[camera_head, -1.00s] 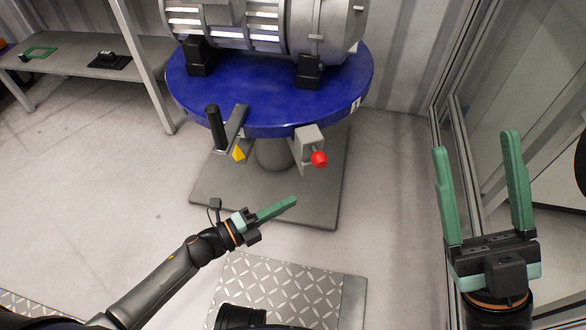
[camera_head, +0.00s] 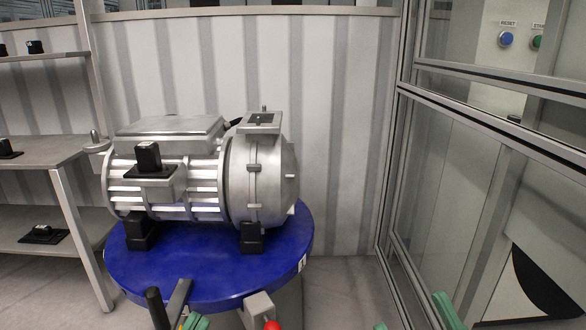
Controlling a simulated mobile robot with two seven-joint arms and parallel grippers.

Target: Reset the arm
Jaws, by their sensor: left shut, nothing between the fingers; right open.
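Only the green fingertips of my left gripper (camera_head: 196,321) show at the bottom edge, just right of a black handle. They are shut and empty; the rest of that arm is out of view. My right gripper (camera_head: 414,316) is open and empty at the bottom right, with only its two green fingertips in view and a wide gap between them. It is beside the glass partition in the picture. A grey drive unit (camera_head: 200,180) stands on a round blue table (camera_head: 190,275), beyond both grippers.
A black handle (camera_head: 156,308) and a red knob (camera_head: 272,325) sit at the table's front. Shelves (camera_head: 45,150) stand at the left. A framed glass partition (camera_head: 460,170) is close at the right, with a blue button (camera_head: 506,39) behind it. Bare floor (camera_head: 345,290) shows between table and partition.

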